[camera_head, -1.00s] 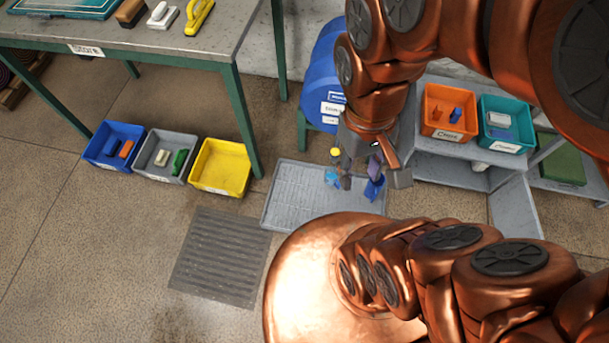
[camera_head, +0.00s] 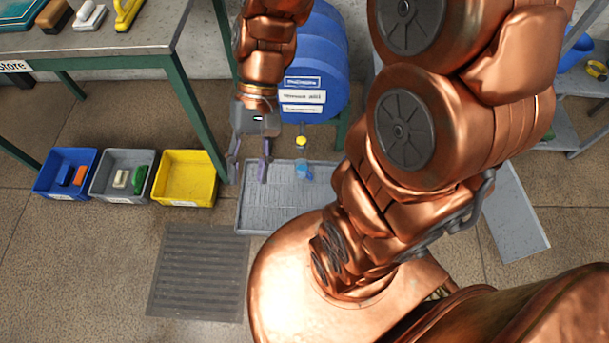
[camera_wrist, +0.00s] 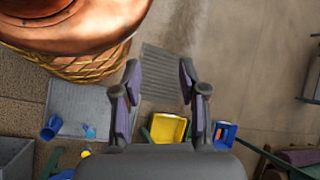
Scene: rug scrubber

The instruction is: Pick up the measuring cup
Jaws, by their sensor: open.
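A blue cup-shaped vessel (camera_wrist: 50,127), which looks like the measuring cup, sits on the grey ribbed tray (camera_wrist: 70,100) at the left of the wrist view. In the head view my arm seems to hide it. A small light-blue item (camera_head: 303,170) is on or just above the tray (camera_head: 262,215), below the drum's yellow tap (camera_head: 301,142); its shape is unclear. It also shows in the wrist view (camera_wrist: 89,131). My gripper (camera_head: 249,172) is open and empty, left of the drum; in the wrist view (camera_wrist: 160,88) its fingers are spread, with the cup off to their left.
A blue drum (camera_head: 315,85) stands behind the tray. Yellow (camera_head: 186,178), grey (camera_head: 122,176) and blue (camera_head: 66,174) bins line the floor at left, beside a green-legged table (camera_head: 120,45). A floor grate (camera_head: 198,270) lies in front. Open floor is at left.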

